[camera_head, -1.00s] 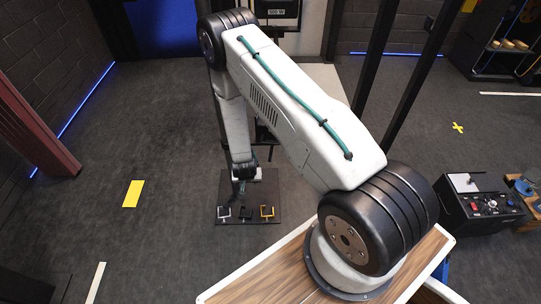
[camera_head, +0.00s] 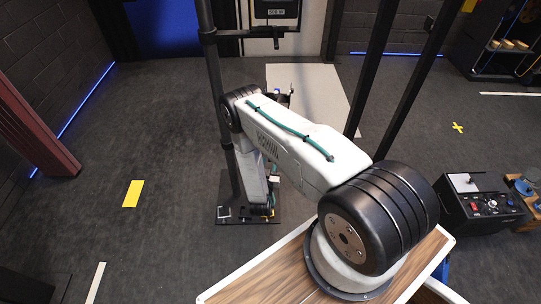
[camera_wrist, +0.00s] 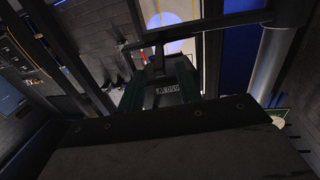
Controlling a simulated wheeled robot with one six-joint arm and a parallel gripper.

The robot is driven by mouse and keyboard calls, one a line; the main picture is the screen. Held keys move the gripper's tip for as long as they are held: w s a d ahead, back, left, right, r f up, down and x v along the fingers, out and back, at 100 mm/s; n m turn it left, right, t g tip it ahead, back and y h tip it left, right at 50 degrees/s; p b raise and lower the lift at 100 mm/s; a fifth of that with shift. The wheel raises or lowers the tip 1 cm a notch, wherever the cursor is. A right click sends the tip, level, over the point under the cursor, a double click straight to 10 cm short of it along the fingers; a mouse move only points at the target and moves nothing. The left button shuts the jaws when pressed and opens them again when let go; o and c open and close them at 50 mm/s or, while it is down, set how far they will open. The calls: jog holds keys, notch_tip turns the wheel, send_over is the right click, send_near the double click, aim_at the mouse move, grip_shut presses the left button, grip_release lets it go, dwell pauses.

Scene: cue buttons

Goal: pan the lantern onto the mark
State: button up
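The lantern (camera_head: 276,12) is a dark box marked "500 W" at the top of the head view, on a bar from a black pole. A small black part hangs below it. In the wrist view a "500 W" label (camera_wrist: 168,89) shows near the middle, between dark green-edged uprights. A yellow cross (camera_head: 457,128) marks the floor at the right, far from the lantern. My gripper (camera_head: 271,182) is small and mostly hidden by my arm, low beside the pole and above the base plate. I cannot tell whether it is open or shut.
The black pole (camera_head: 214,80) stands close beside my arm. A control box (camera_head: 480,205) stands at right.

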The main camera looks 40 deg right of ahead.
jog(key=shift+x, duration=2.8)
grip_shut()
jog(key=shift+a, duration=0.1)
